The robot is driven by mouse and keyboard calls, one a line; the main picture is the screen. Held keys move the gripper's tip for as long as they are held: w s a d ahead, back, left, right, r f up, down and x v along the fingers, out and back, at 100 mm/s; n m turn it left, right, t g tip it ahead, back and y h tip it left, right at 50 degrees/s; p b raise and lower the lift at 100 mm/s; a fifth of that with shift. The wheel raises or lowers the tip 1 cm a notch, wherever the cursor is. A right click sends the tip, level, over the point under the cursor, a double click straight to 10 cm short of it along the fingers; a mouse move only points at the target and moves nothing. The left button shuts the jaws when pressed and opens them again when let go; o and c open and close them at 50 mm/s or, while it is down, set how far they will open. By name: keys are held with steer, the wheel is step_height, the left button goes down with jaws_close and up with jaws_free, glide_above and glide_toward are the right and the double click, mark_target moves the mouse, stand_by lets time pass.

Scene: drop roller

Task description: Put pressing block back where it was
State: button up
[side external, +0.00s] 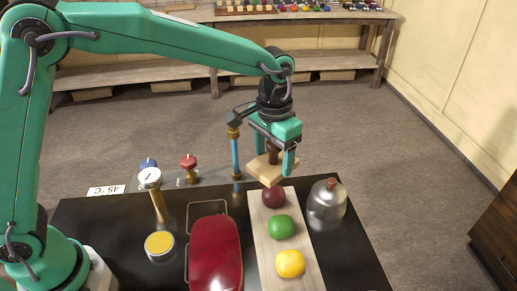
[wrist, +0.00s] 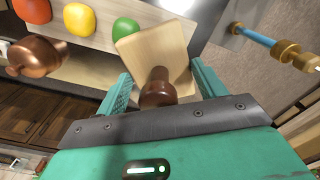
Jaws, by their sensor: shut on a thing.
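The pressing block is a square pale wooden plate (side external: 266,170) with a dark brown knob (side external: 273,153). My gripper (side external: 271,160) is shut on the knob, and the plate hangs beneath the jaws. In the wrist view the plate (wrist: 155,52) and knob (wrist: 158,88) show between the two fingers. The block is above the far end of a light wooden board (side external: 266,250), over or close to a dark red ball (side external: 274,197). I cannot tell whether it touches the ball. A green ball (side external: 281,227) and a yellow ball (side external: 290,263) sit nearer on the board.
A metal dome (side external: 327,202) stands right of the board. A blue post with brass fittings (side external: 236,155) stands behind left. A red lidded piece (side external: 215,252), a gauge (side external: 150,178) and a yellow-topped tin (side external: 159,243) are to the left. Black tabletop (side external: 95,225) is clear farther left.

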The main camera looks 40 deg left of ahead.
steer(key=s+d+f+m, duration=0.2)
steer(key=s+d, duration=0.3)
steer(key=d, duration=0.7)
steer(key=s+d+f+m, duration=0.15)
steer(key=s+d, duration=0.35)
steer(key=d, duration=0.7)
steer(key=shift+n, duration=0.25)
steer(key=w+a+f, duration=0.1)
steer(key=w+f, duration=0.1)
steer(key=w, duration=0.1)
steer(key=w+a+f, duration=0.1)
steer(key=w+f, duration=0.2)
steer(key=w, duration=0.1)
steer(key=w+a+f, duration=0.1)
steer(key=w+f, duration=0.1)
steer(key=w, duration=0.2)
steer(key=shift+w+a+f, duration=0.15)
steer(key=shift+f, duration=0.25)
steer(key=shift+f, duration=0.1)
steer(key=shift+f, duration=1.9)
steer(key=o, duration=1.1)
steer(key=shift+f, duration=0.1)
